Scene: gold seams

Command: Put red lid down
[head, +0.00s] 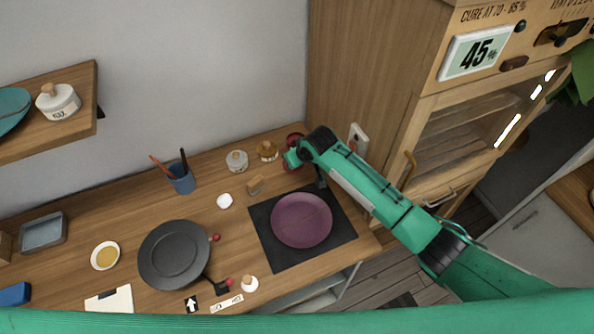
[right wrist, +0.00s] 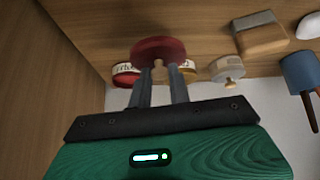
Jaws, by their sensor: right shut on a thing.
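The red lid (right wrist: 160,48) is in my right gripper (right wrist: 160,82), whose fingers are shut on its pale knob. In the head view, the gripper (head: 294,158) is at the back right of the counter, with part of the lid (head: 288,166) showing below it. A red jar (right wrist: 126,74) with a pale label stands just behind the lid; it also shows in the head view (head: 295,138), partly hidden by my arm. I cannot tell whether the lid touches the counter. My left gripper is out of view.
An amber-lidded jar (head: 267,151) and a white jar (head: 237,160) stand left of the red jar. A wooden block (head: 254,185) is nearby. A purple plate (head: 301,220) lies on a dark mat (head: 268,248) in front. A wooden cabinet (head: 362,70) rises at the right.

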